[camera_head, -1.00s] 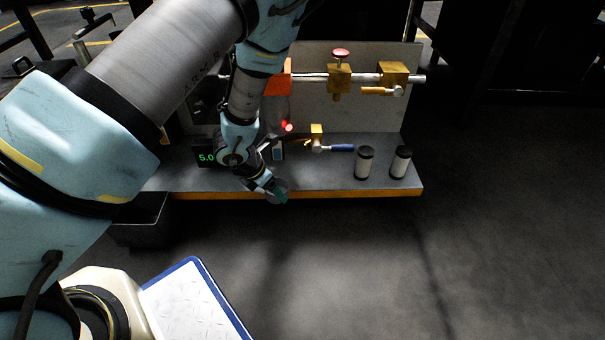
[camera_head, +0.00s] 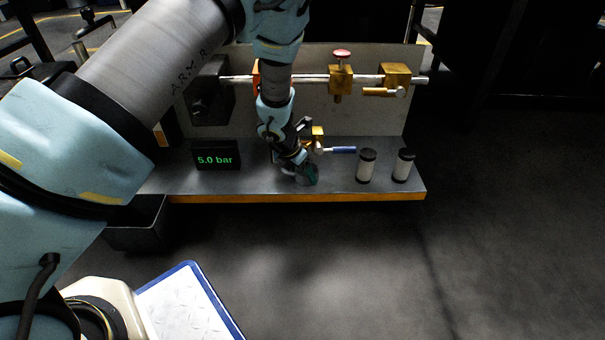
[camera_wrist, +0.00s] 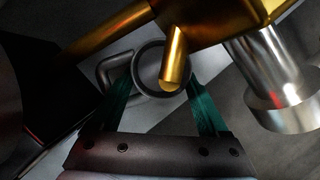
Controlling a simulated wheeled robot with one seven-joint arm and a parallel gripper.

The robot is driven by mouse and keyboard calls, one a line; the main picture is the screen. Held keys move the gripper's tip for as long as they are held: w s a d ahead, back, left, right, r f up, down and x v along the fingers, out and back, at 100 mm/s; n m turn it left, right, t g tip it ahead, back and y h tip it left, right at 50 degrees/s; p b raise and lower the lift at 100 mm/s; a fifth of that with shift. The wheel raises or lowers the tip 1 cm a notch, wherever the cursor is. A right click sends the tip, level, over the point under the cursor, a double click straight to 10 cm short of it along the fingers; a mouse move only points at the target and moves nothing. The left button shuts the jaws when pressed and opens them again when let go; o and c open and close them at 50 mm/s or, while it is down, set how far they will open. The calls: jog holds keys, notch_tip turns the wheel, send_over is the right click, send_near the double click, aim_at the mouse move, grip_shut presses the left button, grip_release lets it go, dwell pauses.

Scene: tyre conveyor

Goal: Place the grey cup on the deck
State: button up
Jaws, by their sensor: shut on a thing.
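The grey cup (camera_wrist: 139,64) shows in the wrist view as a round dark rim with a square handle on its left. My gripper (camera_wrist: 162,92) is shut on the cup, with its green fingers at either side of it. In the head view my gripper (camera_head: 309,175) is low at the front middle of the grey deck (camera_head: 246,186). The cup is mostly hidden there. I cannot tell whether the cup touches the deck.
A brass valve with a blue-handled lever (camera_head: 342,150) is just behind my gripper; brass parts (camera_wrist: 172,62) overlap the cup in the wrist view. Two dark-capped cylinders (camera_head: 366,166) stand to the right. A 5.0 bar display (camera_head: 216,156) stands left, with bare deck beside it.

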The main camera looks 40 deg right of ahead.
jog(key=o, duration=1.2)
jog(key=shift+f, duration=0.1)
jog(key=p+v, duration=0.4)
jog(key=v, duration=0.8)
jog(key=shift+p, duration=0.35)
jog(key=shift+s, duration=0.1)
